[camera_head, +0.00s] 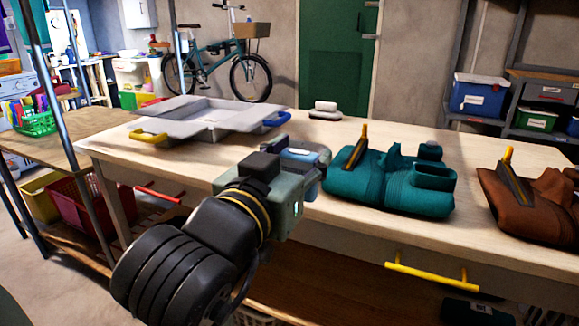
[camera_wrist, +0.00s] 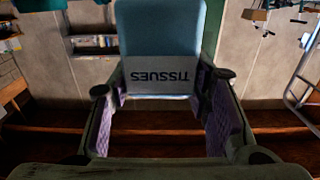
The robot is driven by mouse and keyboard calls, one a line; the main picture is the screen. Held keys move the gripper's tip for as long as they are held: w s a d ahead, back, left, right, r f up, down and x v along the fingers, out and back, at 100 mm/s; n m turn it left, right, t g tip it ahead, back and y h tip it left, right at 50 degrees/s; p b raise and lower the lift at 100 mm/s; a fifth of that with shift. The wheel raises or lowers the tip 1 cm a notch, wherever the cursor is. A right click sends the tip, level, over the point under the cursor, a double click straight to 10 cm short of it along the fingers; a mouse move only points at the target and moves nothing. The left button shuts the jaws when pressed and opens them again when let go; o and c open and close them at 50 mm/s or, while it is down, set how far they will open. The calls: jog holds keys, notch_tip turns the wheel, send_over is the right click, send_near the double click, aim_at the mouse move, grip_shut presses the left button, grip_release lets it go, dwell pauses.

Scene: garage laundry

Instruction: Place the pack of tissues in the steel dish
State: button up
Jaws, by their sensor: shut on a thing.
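My gripper (camera_head: 294,172) is shut on the pack of tissues (camera_wrist: 165,38), above the long wooden bench. In the wrist view the pack is blue and pale grey, with "TISSUES" reading upside down. It sits between the two finger pads of my gripper (camera_wrist: 165,98). In the head view my gripper and wrist hide much of the pack. A grey open tray with spread flaps (camera_head: 205,117) lies on the bench behind and left of my gripper. A small grey dish-like base with a pale rounded thing on it (camera_head: 325,108) stands at the back edge. I cannot tell which is the steel dish.
A teal bag-like thing (camera_head: 390,183) and a brown one (camera_head: 535,205) lie on the bench to the right. The wooden bench top (camera_head: 345,134) is bare between the grey tray and the teal thing. A metal post (camera_head: 72,110) rises in the left foreground.

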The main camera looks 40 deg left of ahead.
jog(key=shift+a, duration=0.3)
jog(key=shift+w+a+f+p, duration=0.85)
jog(key=shift+w+a+p, duration=0.85)
jog(key=shift+a, duration=0.25)
jog(key=shift+w+a+f+p, duration=0.85)
jog(key=shift+w+a+p, duration=0.7)
jog(key=shift+w+a, duration=0.35)
jog(key=shift+w+a+f+p, duration=0.85)
jog(key=shift+w+a+p, duration=0.85)
jog(key=shift+a, duration=0.25)
jog(key=shift+f, duration=0.15)
jog(key=o, duration=0.9)
